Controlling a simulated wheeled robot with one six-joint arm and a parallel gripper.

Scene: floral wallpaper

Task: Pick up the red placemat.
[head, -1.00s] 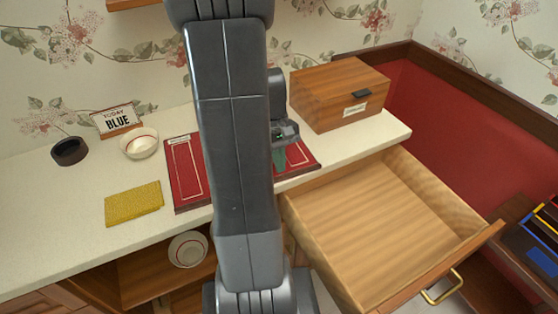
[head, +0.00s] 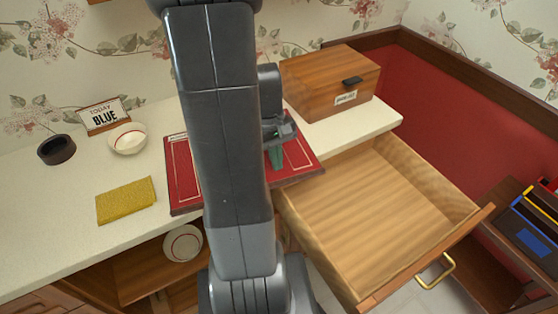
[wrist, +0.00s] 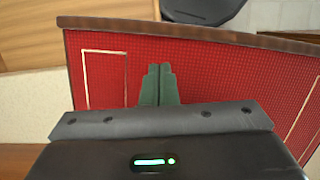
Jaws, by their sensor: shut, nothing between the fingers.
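The red placemat (head: 184,180) lies flat on the cream counter in the head view, with a pale line border and a dark edge. Its front edge sticks out a little past the counter's front edge near the open drawer. My arm hides its middle. My gripper (head: 277,165) is shut and empty, pointing down at the right part of the placemat. In the wrist view the closed green fingers (wrist: 158,72) are over the red woven surface (wrist: 215,80), seemingly touching it, inside its dark edge.
A wooden box (head: 328,82) stands behind right. An open drawer (head: 375,200) juts out at the front right. A yellow sponge (head: 126,200), bowl (head: 128,139), dark ring (head: 56,149) and "TODAY BLUE" sign (head: 104,116) are on the left. Another bowl (head: 183,243) sits on a shelf below.

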